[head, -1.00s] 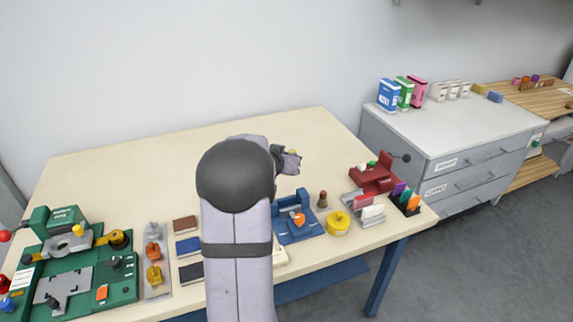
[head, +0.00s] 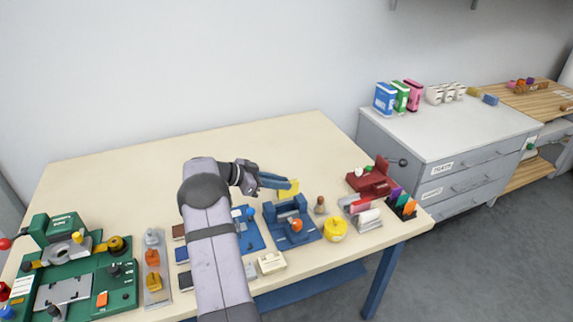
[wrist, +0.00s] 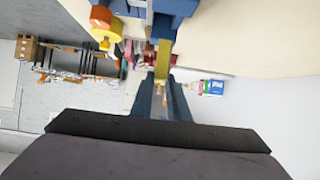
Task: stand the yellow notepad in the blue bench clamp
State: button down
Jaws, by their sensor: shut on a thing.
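The yellow notepad (head: 288,189) is held upright between the blue fingers of my gripper (head: 283,184), just behind and above the blue bench clamp (head: 283,208). The clamp sits near the table's front edge and has an orange knob (head: 296,225). In the wrist view the notepad (wrist: 163,58) shows as a narrow yellow strip at the fingertips of my gripper (wrist: 163,80), with the blue clamp (wrist: 174,8) at the top edge. I cannot tell whether the notepad touches the clamp.
A second blue fixture (head: 251,238) stands left of the clamp, partly behind my arm. A wooden peg-like piece (head: 320,205), a yellow round container (head: 335,229) and a red fixture (head: 371,182) stand to the right. The table's back area is clear.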

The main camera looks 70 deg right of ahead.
jog(key=shift+w+a+f, duration=0.15)
jog(key=shift+a+f, duration=0.35)
jog(key=shift+a, duration=0.05)
jog(key=shift+f, duration=0.1)
jog(key=shift+f+b, duration=2.65)
jog(key=shift+f, duration=0.1)
jog(key=shift+p, duration=0.75)
jog(key=shift+f+b, duration=0.3)
jog(key=shift+f, duration=0.3)
jog(key=c, duration=2)
grip_release()
